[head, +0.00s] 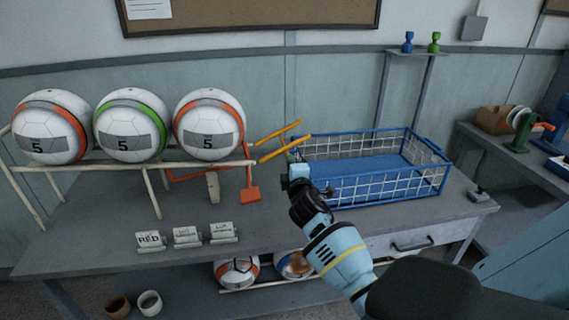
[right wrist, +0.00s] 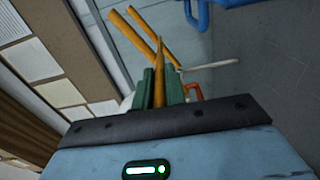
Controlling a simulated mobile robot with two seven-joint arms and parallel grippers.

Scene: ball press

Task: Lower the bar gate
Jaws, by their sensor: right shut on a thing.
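Two yellow-orange bars, (head: 279,132) and (head: 284,150), slant up to the right from the right end of the ball rack in the head view. My right gripper (head: 297,164) is just below their right part, near the basket's left end. In the right wrist view, its green fingers (right wrist: 160,88) are shut on a tapered orange bar (right wrist: 159,70). Two more orange bar lengths show behind it. The fingers hide how the held bar joins the others. A red-orange frame with a flat paddle (head: 250,194) hangs at the rack's end. My left gripper is out of view.
Three balls (head: 122,126) sit on the pale rack (head: 160,165) at left. A blue wire basket (head: 390,184) stands right of my gripper, close to it. Label holders (head: 187,236) stand at the bench's front. More balls (head: 236,272) lie on a lower shelf.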

